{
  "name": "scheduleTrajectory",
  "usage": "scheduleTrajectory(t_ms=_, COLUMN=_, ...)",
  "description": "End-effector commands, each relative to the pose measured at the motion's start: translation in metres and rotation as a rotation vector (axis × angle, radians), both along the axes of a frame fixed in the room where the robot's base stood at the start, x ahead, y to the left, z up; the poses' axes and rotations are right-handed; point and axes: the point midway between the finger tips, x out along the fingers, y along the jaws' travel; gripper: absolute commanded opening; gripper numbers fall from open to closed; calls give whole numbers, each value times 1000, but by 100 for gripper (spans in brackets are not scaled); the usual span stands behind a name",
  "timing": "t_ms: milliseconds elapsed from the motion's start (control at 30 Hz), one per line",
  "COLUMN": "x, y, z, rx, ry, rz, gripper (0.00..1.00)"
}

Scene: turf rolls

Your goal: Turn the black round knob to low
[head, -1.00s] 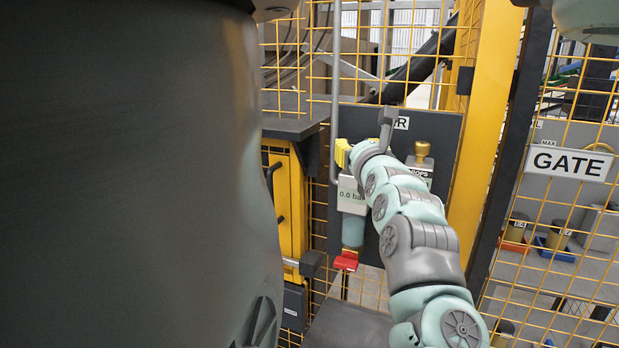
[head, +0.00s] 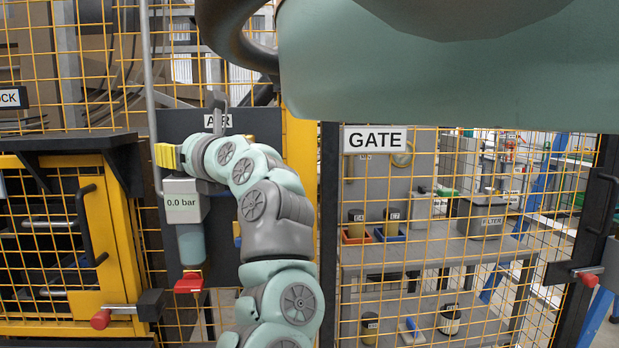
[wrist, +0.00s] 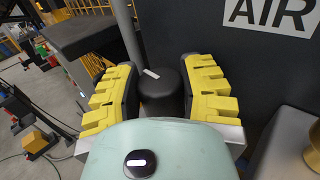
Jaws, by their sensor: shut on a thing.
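The black round knob (wrist: 160,92) shows in the wrist view with a short white mark (wrist: 151,73) near its far left rim. My gripper (wrist: 160,98) has its yellow fingers on either side of the knob and is shut on it. In the head view my gripper (head: 167,156) is at the upper left of the dark AIR panel (head: 168,128), above a grey box reading 0.0 bar (head: 184,203). The knob is hidden there behind my gripper. I see no low marking.
A vertical grey pipe (head: 149,90) runs close to the left of my gripper. A blue-grey bowl (head: 191,245) and red handle (head: 189,283) hang below the box. Yellow mesh fencing and a GATE sign (head: 374,139) are to the right.

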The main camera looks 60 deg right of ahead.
Motion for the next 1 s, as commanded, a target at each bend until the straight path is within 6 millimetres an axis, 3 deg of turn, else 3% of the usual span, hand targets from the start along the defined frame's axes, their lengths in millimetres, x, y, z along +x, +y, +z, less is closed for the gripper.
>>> scheduleTrajectory(t_ms=667, x=-1, y=-1, z=0, rx=-3, ry=-3, rz=18, gripper=5)
scheduleTrajectory(t_ms=700, x=-1, y=-1, z=0, rx=-2, ry=-3, rz=18, gripper=48)
scheduleTrajectory(t_ms=933, x=0, y=0, z=0, rx=-2, ry=-3, rz=23, gripper=72)
scheduleTrajectory(t_ms=1000, x=0, y=1, z=0, rx=-2, ry=-3, rz=24, gripper=74)
